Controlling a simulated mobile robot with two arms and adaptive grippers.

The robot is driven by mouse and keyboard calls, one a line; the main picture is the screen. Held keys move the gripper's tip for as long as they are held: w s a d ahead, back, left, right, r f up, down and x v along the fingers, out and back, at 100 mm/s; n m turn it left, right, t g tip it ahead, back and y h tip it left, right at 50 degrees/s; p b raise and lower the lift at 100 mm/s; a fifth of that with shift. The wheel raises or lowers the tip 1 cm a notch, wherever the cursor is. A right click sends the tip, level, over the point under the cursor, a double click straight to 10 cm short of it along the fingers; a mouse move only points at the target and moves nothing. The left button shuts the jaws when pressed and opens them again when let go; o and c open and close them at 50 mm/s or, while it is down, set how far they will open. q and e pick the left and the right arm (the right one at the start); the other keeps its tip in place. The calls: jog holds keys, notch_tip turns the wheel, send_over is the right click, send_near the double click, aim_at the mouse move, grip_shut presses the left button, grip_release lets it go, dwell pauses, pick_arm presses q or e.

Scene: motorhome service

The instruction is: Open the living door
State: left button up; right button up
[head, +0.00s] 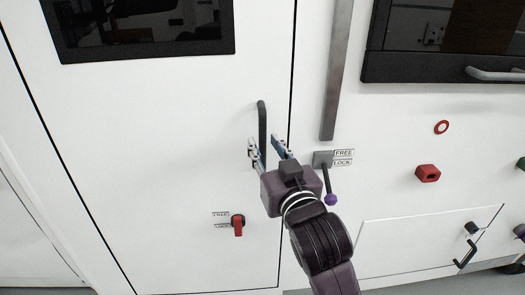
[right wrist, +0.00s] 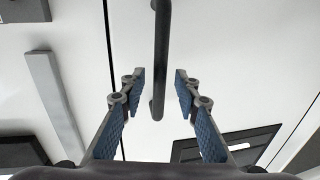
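The white living door (head: 160,130) fills the left and middle of the head view, its edges marked by dark seams; it looks shut. A dark vertical bar handle (head: 262,120) is near its right edge. My right gripper (head: 265,147) is open, with one finger on each side of the handle's lower part. In the right wrist view the handle (right wrist: 161,50) runs down between the blue-padded fingertips (right wrist: 159,78), with a gap on both sides. Whether the fingers reach around the bar or stop short of it, I cannot tell. My left gripper is not in view.
A red latch (head: 238,224) with FREE and LOCK labels is low on the door. A purple-knobbed lever (head: 330,198) with similar labels hangs right of the door beside my right gripper. A grey vertical rail (head: 338,70) is above it. A red block (head: 428,173) protrudes further right.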

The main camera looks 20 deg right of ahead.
jog(key=shift+w+d+p, duration=0.2)
jog(key=shift+w+p, duration=0.2)
jog(key=shift+w, duration=0.85)
grip_shut()
